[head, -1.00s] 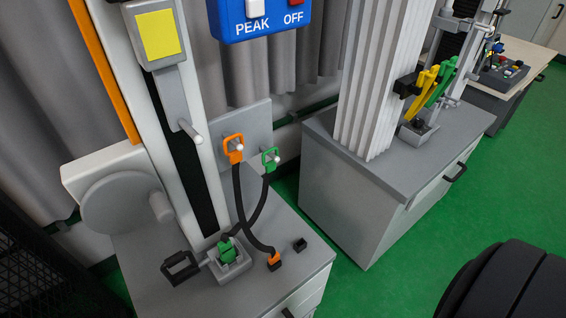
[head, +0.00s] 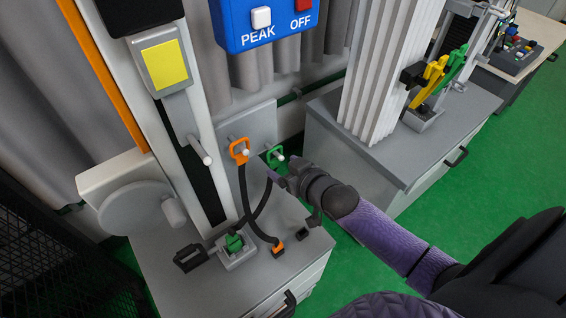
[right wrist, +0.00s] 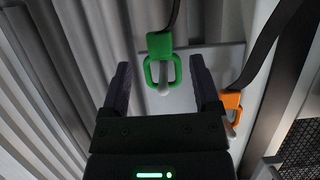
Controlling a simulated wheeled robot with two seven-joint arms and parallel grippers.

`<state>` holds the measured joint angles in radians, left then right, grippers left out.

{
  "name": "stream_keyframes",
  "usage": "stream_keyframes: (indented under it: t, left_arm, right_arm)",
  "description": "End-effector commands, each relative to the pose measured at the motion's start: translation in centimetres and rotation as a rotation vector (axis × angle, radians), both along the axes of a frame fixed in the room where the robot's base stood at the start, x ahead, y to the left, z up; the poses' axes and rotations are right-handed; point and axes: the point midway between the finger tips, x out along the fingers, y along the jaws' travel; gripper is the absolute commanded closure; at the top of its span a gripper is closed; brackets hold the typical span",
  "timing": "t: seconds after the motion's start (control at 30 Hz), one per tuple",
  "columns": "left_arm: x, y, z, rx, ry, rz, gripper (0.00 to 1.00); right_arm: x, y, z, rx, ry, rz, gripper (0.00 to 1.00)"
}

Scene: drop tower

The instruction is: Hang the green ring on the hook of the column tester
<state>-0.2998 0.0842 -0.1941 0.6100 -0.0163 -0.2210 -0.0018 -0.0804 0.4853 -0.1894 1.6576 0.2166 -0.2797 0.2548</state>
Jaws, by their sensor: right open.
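The green ring (head: 270,153) hangs on a pale peg of a grey plate beside an orange ring; a black strap runs from it. In the right wrist view the green ring (right wrist: 159,44) lies ahead, between the finger lines. My right gripper (head: 280,168) is open and empty, close to the ring; contact is not clear. Its open fingers also show in the right wrist view (right wrist: 160,72). The column tester's hook, a pale rod (head: 200,151), sticks out below a yellow-faced block (head: 163,64) on the left column. My left gripper is not in view.
The orange ring (head: 239,155) hangs on the left peg of the plate (head: 253,120). Straps cross above the grey cabinet top (head: 202,288), which bears a green clamp (head: 234,242) and small black blocks. A second cabinet (head: 425,152) with a ribbed column stands right. A blue panel (head: 262,22) hangs above.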

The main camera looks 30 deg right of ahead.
Motion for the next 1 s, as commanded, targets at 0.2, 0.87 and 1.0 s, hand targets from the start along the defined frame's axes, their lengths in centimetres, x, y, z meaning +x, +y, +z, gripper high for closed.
stream_keyframes:
  t: [0.2, 0.87, 1.0]
  left_arm:
    - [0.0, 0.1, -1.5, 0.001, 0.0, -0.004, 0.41]
    - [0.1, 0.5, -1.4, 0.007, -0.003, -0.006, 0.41]
    - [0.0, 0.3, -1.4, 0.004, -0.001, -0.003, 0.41]
  right_arm:
    - [2.9, 0.4, -1.4, -0.001, 0.001, 0.0, 0.21]
    - [3.2, 0.5, -1.4, -0.001, 0.001, 0.0, 0.99]
    - [3.2, 0.5, -1.4, -0.001, 0.001, 0.0, 0.7]
